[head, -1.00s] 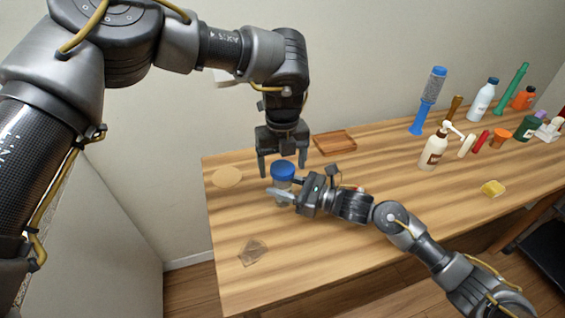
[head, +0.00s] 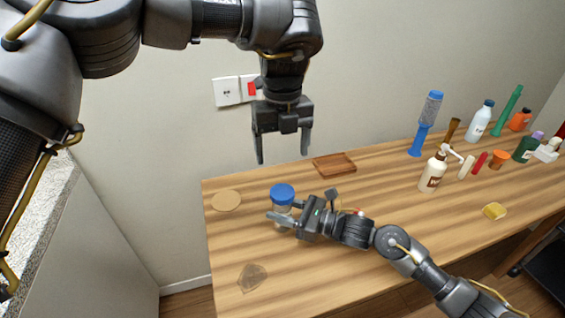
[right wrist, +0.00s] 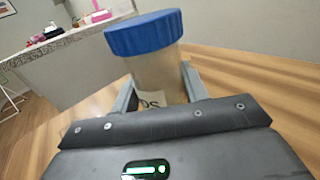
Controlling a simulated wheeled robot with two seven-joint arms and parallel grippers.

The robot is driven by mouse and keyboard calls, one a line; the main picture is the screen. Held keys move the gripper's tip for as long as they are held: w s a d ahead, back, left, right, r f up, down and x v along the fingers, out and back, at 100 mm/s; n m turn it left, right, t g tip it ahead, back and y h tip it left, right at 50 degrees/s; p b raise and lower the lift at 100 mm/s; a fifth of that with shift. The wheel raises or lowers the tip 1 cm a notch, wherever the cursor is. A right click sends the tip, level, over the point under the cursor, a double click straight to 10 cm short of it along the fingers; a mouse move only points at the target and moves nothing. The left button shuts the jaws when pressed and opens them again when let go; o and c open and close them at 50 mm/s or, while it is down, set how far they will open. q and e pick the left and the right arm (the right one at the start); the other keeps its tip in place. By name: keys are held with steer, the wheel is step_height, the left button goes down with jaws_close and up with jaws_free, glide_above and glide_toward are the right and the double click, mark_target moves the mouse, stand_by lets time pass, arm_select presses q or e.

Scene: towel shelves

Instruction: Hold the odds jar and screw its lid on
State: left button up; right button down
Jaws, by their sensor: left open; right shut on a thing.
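The odds jar (head: 281,212) stands upright on the wooden table, clear-walled with a pale label. Its blue lid (head: 282,193) sits on top of it; how tightly it is turned cannot be told. My right gripper (head: 284,218) is shut on the jar's body from the right side. In the right wrist view the jar (right wrist: 158,75) stands between the fingers, with the lid (right wrist: 145,33) above and part of the label showing. My left gripper (head: 283,158) is open and empty, above and behind the jar, fingers pointing down, apart from the lid.
A round cork-coloured mat (head: 227,201) lies left of the jar and a wooden tray (head: 334,164) behind it. A clear flat piece (head: 252,278) lies at the front left.

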arm_select(q)
steer(key=shift+r, duration=0.35)
arm_select(e)
steer(key=c, duration=0.7)
jaws_free()
steer(key=shift+o, duration=0.2)
steer(key=b+v, duration=0.2)
steer(key=v, duration=0.7)
steer(key=shift+d+f, duration=0.15)
steer(key=shift+d, duration=0.2)
arm_select(q)
steer(key=shift+f, duration=1.1)
arm_select(e)
steer(key=shift+s+d, duration=0.3)
steer(key=shift+d, duration=0.25)
